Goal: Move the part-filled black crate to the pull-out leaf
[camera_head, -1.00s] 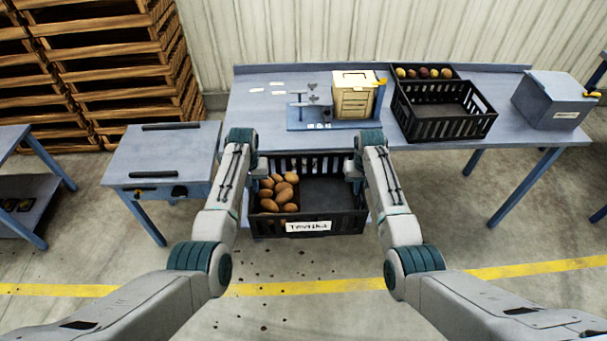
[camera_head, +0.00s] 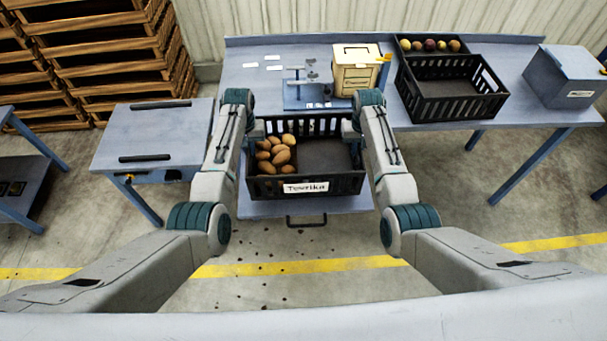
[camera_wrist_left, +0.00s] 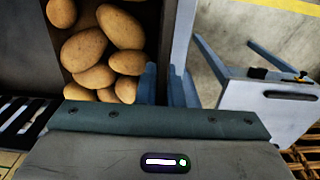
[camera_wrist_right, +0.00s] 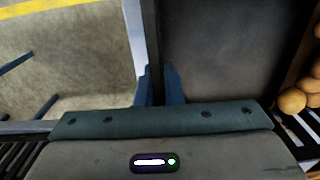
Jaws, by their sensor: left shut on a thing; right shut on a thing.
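The part-filled black crate (camera_head: 345,184) has a white label on its front and potatoes (camera_head: 275,155) in its left compartment; its right compartment is bare. The crate is over the blue pull-out leaf (camera_head: 260,209), whose front edge and handle show in front of it; I cannot tell whether it touches the leaf. My left gripper (camera_wrist_left: 161,85) is shut on the crate's left wall, beside the potatoes. My right gripper (camera_wrist_right: 158,85) is shut on the crate's right wall. In the head view the arms partly hide both grips.
The blue table (camera_head: 410,135) behind holds a cream box (camera_head: 357,77), another black crate (camera_head: 450,105) and a grey-blue box (camera_head: 563,80). A blue side table (camera_head: 150,140) stands at left. Wooden pallets (camera_head: 95,55) are stacked at the back left.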

